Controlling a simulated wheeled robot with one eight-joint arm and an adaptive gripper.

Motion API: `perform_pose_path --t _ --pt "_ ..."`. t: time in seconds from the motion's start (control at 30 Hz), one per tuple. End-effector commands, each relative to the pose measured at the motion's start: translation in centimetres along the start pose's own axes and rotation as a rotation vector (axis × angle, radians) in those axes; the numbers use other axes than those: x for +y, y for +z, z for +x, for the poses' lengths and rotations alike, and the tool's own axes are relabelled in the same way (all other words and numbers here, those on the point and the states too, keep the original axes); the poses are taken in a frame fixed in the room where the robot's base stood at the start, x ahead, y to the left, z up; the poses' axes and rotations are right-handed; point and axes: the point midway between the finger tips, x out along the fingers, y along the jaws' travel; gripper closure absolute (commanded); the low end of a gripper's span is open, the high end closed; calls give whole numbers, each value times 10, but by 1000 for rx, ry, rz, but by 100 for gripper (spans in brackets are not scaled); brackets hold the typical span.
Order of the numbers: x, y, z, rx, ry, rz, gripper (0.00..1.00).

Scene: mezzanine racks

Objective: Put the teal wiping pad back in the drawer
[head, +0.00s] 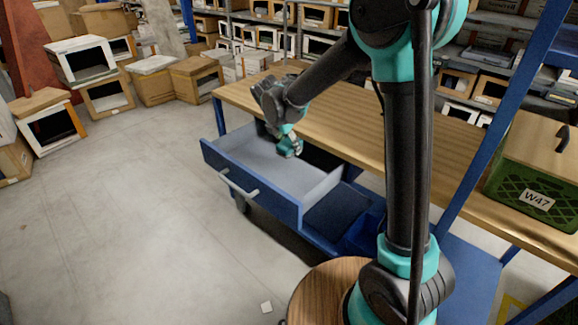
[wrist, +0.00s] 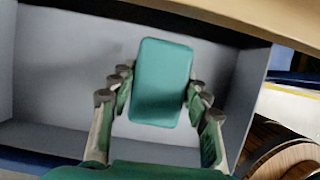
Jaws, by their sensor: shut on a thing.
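The teal wiping pad (wrist: 161,82) is a rounded rectangular block between the fingers of my gripper (wrist: 160,92) in the wrist view. The fingers are shut on its two sides. In the head view my gripper (head: 289,147) is over the open blue drawer (head: 249,194), near its back right part; the pad cannot be told apart from the teal gripper there. The drawer's grey inside (wrist: 60,95) shows behind the pad in the wrist view and looks empty where visible. I cannot tell whether the pad touches the drawer floor.
The wooden bench top (head: 345,130) lies just above and behind the drawer. A green crate marked W47 (head: 527,195) stands on the bench at the right. A blue rack post (head: 505,110) rises beside it. Cardboard boxes (head: 153,80) stand at the left; the floor before the drawer is clear.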

Motion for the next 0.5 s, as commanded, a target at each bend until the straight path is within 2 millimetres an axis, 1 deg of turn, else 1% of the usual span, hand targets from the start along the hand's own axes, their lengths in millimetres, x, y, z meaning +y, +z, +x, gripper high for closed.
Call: perform_pose_path --t 0.03,0.1,0.2,0.5 --pt "0 -5 12 0 0 0 80" --pt "0 -10 26 0 0 0 80" --pt "0 -17 41 0 0 0 80" --pt "0 -25 61 0 0 0 80"
